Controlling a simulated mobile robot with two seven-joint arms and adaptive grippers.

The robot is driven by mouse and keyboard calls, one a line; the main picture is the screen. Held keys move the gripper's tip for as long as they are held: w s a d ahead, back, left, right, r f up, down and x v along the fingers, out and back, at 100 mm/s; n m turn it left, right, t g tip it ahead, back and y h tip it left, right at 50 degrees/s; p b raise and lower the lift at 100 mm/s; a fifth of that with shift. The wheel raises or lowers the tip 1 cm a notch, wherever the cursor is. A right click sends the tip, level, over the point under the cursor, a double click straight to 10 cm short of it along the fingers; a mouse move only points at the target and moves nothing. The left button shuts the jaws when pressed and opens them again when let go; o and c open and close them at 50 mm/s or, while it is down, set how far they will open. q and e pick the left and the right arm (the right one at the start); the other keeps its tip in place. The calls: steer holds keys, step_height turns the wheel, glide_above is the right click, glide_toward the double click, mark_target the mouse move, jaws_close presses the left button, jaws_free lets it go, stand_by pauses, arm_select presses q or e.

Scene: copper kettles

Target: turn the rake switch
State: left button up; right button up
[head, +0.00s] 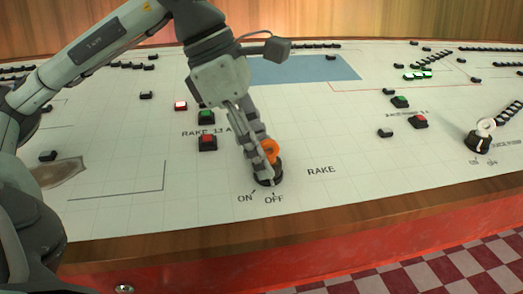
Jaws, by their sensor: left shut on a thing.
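The rake switch is a round black base with an orange knob (270,150) on the white panel in the head view. It stands left of the label RAKE and just above the marks ON and OFF. My left gripper (266,158) reaches down from above and is shut on the orange knob. Its fingers cover much of the knob, and I cannot tell exactly which mark the knob points to. My right gripper is not in view.
Red (208,142) and green (206,117) buttons sit left of the switch. A wooden edge (300,222) runs along the panel's front.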

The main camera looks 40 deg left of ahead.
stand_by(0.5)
arm_select(q)
steer(key=o, duration=1.2)
steer(key=shift+c, duration=0.2)
steer(key=v, duration=1.2)
steer(key=shift+d, duration=0.1)
